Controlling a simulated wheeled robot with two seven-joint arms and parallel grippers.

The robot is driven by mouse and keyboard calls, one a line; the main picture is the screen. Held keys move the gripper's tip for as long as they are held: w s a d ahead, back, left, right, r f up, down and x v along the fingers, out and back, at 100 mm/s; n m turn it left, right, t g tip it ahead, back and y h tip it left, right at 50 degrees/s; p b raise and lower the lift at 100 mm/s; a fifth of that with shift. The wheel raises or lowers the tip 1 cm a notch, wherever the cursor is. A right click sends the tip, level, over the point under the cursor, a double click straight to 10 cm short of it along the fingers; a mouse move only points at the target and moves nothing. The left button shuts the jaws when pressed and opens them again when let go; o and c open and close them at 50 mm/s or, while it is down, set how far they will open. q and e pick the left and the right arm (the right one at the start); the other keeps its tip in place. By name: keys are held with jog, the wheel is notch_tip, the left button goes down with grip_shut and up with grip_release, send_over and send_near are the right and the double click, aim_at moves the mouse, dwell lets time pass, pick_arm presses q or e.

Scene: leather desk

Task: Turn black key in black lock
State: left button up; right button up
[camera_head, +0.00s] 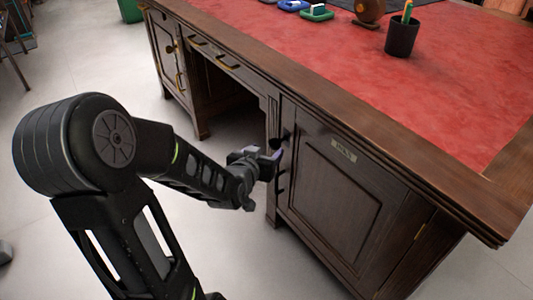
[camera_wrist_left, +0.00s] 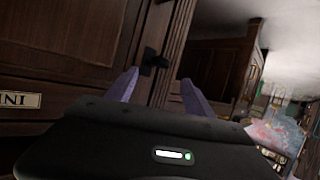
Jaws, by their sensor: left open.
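A small black piece (camera_wrist_left: 154,60) stands out from the edge of the dark wooden cabinet door (camera_head: 335,190), which also shows in the left wrist view (camera_wrist_left: 70,40). It looks like the black lock with its key, but the two cannot be told apart. Dark knob-like parts (camera_head: 286,133) show on the door edge in the head view, close to my gripper. My left gripper (camera_head: 274,157) is open and empty. In the left wrist view its two purplish fingertips (camera_wrist_left: 160,76) point at the door, with the black piece beyond and between them. My right gripper is not in view.
The red leather desktop (camera_head: 440,85) overhangs the door. A black pen cup (camera_head: 402,37) and small coloured items stand on it. A pale label plate (camera_head: 343,150) is on the door. A knee space (camera_head: 230,100) opens left of the door. The floor in front is clear.

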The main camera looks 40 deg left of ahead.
aim_at(274, 143)
pick_arm(q)
jog(key=b+x, duration=0.2)
jog(key=x, duration=0.4)
jog(key=shift+w+a+f, duration=0.1)
jog(key=shift+w+f, duration=0.15)
jog(key=shift+f, duration=0.05)
jog(key=shift+w+a, duration=0.15)
jog(key=shift+w, duration=0.2)
grip_shut()
dwell(0.6)
